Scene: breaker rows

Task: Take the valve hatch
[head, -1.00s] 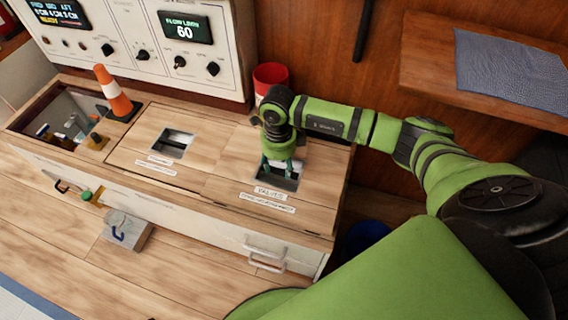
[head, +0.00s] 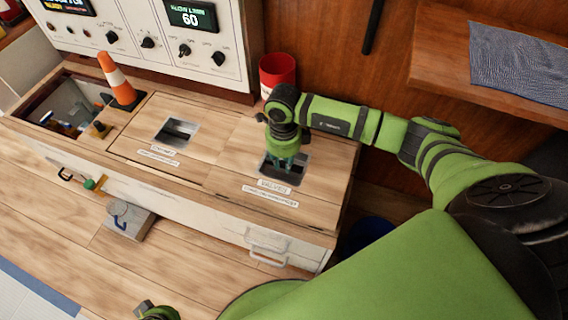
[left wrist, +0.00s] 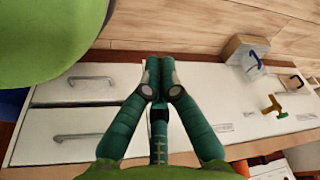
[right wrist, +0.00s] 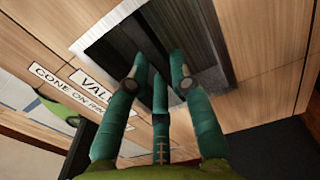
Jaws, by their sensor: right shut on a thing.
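The valve hatch (head: 235,157) is a wooden panel at the right end of the bench top, with a "VALVES" label and a dark metal-lined recess. It lies level with the panel beside it. My right gripper (head: 285,165) points down into the recess. In the right wrist view its fingers (right wrist: 160,78) reach inside the recess, shut on the hatch's grip, which the fingers largely hide. My left gripper (left wrist: 158,75) has its fingers together, with nothing seen between them, over the bench's white front. In the head view only a bit of the left arm shows at the bottom edge.
A second hatch (head: 155,130) with its own recess lies left of the valve hatch. An orange-white cone (head: 117,78) stands beside an open compartment (head: 30,113). A red bin (head: 277,72) stands behind. A grey box (head: 128,222) sits by the bench front, and a shelf (head: 425,70) juts out at right.

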